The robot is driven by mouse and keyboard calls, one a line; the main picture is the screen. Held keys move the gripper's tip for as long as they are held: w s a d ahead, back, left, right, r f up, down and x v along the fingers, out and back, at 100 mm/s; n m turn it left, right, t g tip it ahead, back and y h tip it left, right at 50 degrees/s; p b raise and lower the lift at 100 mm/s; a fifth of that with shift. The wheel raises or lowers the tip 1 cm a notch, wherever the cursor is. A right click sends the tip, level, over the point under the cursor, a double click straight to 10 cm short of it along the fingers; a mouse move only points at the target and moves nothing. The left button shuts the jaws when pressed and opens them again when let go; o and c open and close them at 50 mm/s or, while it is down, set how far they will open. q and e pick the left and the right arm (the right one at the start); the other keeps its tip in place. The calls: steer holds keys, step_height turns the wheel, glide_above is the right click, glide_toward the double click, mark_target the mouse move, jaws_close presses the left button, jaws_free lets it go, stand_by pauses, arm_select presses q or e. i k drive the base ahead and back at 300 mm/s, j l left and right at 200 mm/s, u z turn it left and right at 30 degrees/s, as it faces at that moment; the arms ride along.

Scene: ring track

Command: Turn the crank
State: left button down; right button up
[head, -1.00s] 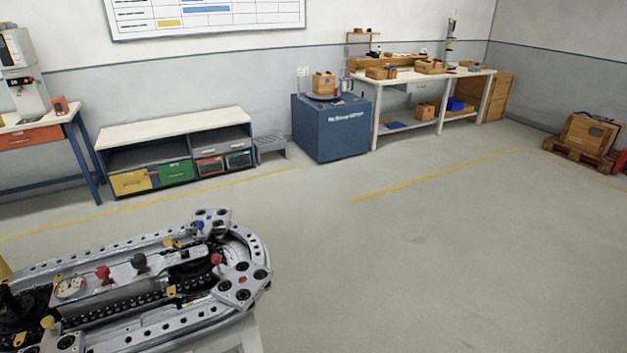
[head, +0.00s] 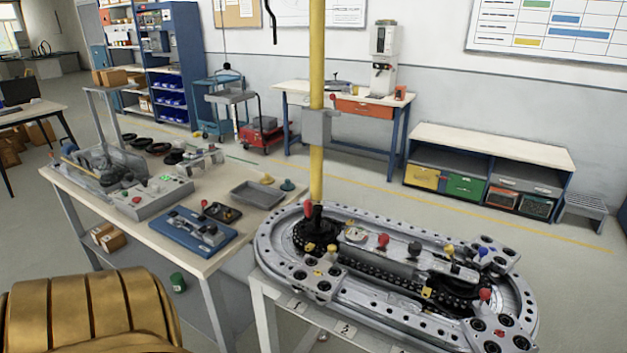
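The oval ring track (head: 400,322) stands on a pale stand at the lower right, with a black chain inside its metal rim. At its left end sits a dark round hub (head: 316,232) with a black upright post and a red knob (head: 308,208) beside it; this looks like the crank, but its arm is too small to make out clearly. A centre bar carries a round gauge (head: 356,234), a red knob (head: 383,240) and a dark knob (head: 414,249). Neither of my grippers is in view, and nothing touches the track.
A yellow pole (head: 317,110) rises behind the track's left end. Left of it is a workbench (head: 205,268) with a control box, a blue fixture and a grey tray. A gold ribbed shape fills the lower left corner. Low shelving (head: 490,142) stands by the wall; floor before it is clear.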

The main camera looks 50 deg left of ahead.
mark_target(317, 230)
steer(key=u, duration=1.15)
